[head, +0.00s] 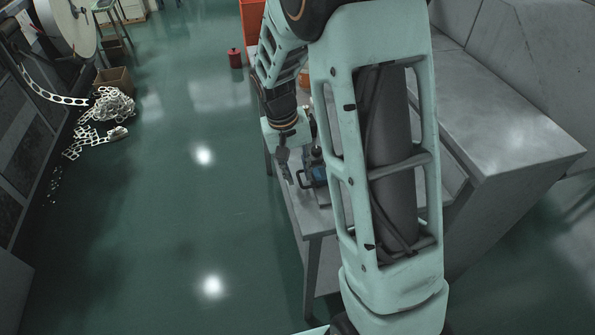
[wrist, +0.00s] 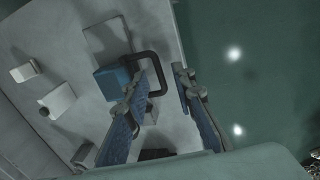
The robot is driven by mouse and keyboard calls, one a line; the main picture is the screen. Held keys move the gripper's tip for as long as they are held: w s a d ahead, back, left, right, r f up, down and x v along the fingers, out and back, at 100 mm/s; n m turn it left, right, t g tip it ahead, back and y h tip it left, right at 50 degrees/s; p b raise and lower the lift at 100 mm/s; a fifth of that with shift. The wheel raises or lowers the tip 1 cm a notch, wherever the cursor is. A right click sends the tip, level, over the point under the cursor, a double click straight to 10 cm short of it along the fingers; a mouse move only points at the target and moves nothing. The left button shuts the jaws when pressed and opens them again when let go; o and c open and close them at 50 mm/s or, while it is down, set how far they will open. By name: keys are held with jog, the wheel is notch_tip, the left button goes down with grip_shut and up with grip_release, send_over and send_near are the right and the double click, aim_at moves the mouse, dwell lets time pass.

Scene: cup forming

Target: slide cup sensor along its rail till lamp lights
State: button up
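My gripper (wrist: 163,78) is open in the wrist view, its two blue-padded fingers apart with a gap between the tips. A blue block (wrist: 112,80) with a dark looped handle (wrist: 155,60) stands on the grey table just left of the fingers. A small grey part (wrist: 151,113) shows partly behind the left finger; I cannot tell whether it is the cup sensor. In the head view my gripper (head: 289,168) is low over the table, left of the blue block (head: 319,175). I cannot make out the rail or the lamp.
Small pale blocks (wrist: 58,101) stand on the table (wrist: 188,20) at left in the wrist view. The table's edge runs close by the gripper, with green floor (head: 190,220) beyond. Scrap strip (head: 108,108) lies on the floor at far left.

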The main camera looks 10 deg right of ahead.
jog(key=shift+c, duration=0.3)
grip_shut()
jog(key=shift+w+f, duration=0.1)
jog(key=shift+w, duration=0.05)
jog(key=c, duration=0.5)
grip_release()
jog(key=shift+c, duration=0.2)
jog(key=o, duration=0.6)
